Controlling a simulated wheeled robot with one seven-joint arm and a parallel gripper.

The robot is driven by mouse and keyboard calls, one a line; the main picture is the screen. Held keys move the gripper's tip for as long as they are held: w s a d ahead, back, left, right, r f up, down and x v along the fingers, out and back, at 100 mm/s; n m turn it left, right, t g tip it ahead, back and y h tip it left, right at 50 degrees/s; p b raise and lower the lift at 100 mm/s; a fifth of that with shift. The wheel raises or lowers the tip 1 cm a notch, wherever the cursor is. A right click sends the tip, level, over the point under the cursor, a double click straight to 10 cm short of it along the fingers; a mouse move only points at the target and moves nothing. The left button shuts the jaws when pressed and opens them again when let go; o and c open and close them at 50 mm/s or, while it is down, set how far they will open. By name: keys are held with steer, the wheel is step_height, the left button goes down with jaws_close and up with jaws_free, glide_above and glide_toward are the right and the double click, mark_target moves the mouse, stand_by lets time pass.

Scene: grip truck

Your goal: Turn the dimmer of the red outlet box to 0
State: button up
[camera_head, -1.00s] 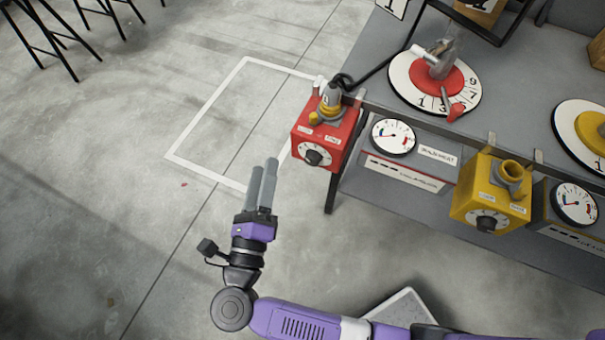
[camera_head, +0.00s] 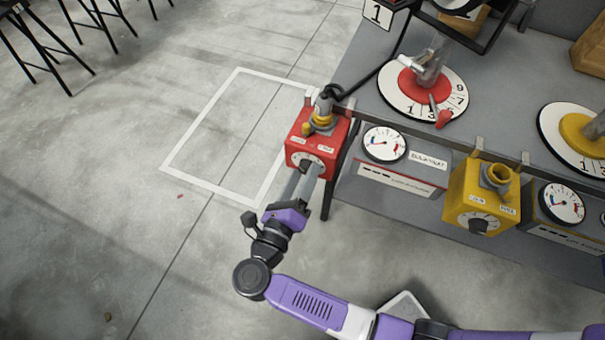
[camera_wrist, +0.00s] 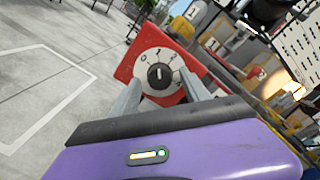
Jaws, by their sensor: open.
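The red outlet box (camera_head: 327,134) hangs at the left corner of the grey workbench, with a plug and black cable on its top. Its dimmer is a black knob (camera_wrist: 158,76) on a white dial (camera_wrist: 157,60) with numbers around it. In the wrist view the 0 is at the dial's left and the knob's light mark points roughly up the picture. My gripper (camera_head: 305,166) is open in front of the dial, and in the head view its fingertips cover part of it. In the wrist view the fingers (camera_wrist: 161,98) lie to either side of the knob, apart from it.
A yellow outlet box (camera_head: 483,196) with its own dial hangs further right on the bench front. Gauges (camera_head: 384,143) sit between and beside the boxes. A red numbered disc (camera_head: 423,86) lies on the bench top (camera_head: 505,90).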

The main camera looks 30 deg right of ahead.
steer(key=shift+w, duration=0.1)
jaws_close()
steer(key=shift+n, duration=0.3)
steer(key=n+p, duration=0.2)
steer(key=shift+r+n, duration=0.15)
steer(key=shift+n, duration=0.25)
steer(key=shift+n+p, duration=1.05)
steer(key=shift+n, duration=1.15)
jaws_free()
